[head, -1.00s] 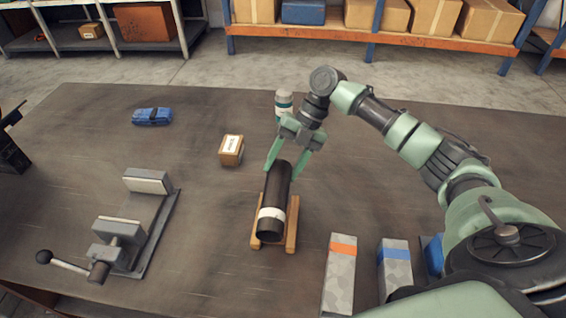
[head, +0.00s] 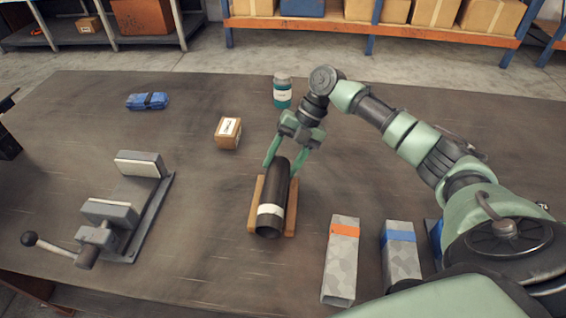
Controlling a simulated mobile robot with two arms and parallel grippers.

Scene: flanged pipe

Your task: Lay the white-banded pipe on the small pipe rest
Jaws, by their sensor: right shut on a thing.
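The dark pipe with a white band (head: 271,212) is in the middle of the head view, its open end toward me. It lines up lengthwise with the small wooden pipe rest (head: 254,213), between its two rails. Whether it touches the rest or is slightly above it, I cannot tell. My right gripper (head: 285,164) is shut on the far end of the pipe, a green finger on each side. The pipe hides the middle of the rest. My left gripper is not in view.
A grey vise (head: 121,217) stands at left. A small carton (head: 228,133), a teal bottle (head: 282,92) and a blue bundle (head: 147,101) are farther back. The table between vise and rest is clear.

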